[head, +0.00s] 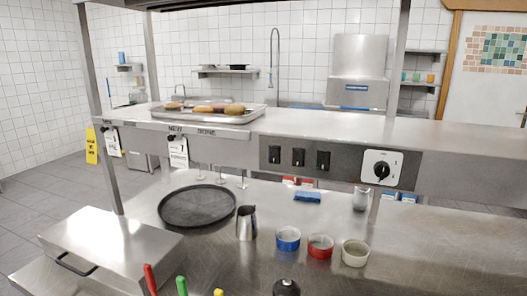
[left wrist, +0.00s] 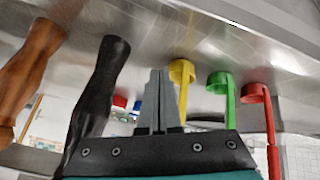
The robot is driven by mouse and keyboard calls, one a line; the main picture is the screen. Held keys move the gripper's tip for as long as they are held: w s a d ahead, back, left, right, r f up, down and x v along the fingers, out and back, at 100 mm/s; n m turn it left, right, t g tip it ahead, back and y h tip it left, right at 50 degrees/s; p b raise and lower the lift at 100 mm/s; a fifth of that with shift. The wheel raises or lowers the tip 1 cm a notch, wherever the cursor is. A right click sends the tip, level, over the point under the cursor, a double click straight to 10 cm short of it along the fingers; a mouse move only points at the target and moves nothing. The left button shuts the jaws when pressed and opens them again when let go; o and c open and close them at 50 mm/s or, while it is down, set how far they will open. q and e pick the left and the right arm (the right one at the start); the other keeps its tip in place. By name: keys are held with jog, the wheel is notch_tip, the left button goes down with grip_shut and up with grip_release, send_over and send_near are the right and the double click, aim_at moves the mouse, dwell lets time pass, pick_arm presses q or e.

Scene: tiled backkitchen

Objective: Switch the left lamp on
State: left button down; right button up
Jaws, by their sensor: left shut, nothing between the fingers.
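Three black switches sit in a row on the steel shelf's front panel in the head view: a left one (head: 274,154), a middle one (head: 298,157) and a right one (head: 323,160). A white plate with a black rotary knob (head: 381,170) is to their right. No lamp is recognisable, and I cannot tell which control belongs to the left lamp. My left gripper (left wrist: 160,75) shows in the left wrist view only, with its grey fingers together and empty. No switch is recognisable near it there. My right gripper is not in view.
A metal jug (head: 246,223), a black round pan (head: 197,205) and blue, red and cream bowls (head: 354,253) stand on the counter below the panel. A tray (head: 208,117) of buns is above. Near my left fingers are a black turned handle (left wrist: 98,95) and coloured utensils (left wrist: 222,85).

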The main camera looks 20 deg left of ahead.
aim_at(274, 161)
pick_arm(q)
jog(key=w+a+r+n+t, duration=0.1)
jog(key=w+r+n+t, duration=0.3)
jog(key=r, duration=1.1)
jog(key=w+a+r+n+t+p, duration=0.1)
jog(key=w+r+n+t, duration=0.4)
jog(key=w+r+n, duration=0.4)
jog(key=w+r, duration=0.5)
jog(key=shift+a+r+n+p, duration=0.3)
jog(key=shift+a+r+n, duration=0.05)
jog(key=shift+r+n, duration=0.05)
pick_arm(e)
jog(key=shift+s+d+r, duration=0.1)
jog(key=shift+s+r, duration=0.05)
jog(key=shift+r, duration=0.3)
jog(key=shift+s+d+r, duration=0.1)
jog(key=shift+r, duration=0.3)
pick_arm(q)
jog(key=shift+w, duration=0.1)
jog(key=w, duration=0.4)
jog(key=w+f, duration=0.1)
jog(key=w, duration=0.8)
jog(key=shift+w+d+f+p, duration=0.2)
jog(key=shift+w+f+p, duration=0.1)
jog(key=shift+w+f, duration=0.05)
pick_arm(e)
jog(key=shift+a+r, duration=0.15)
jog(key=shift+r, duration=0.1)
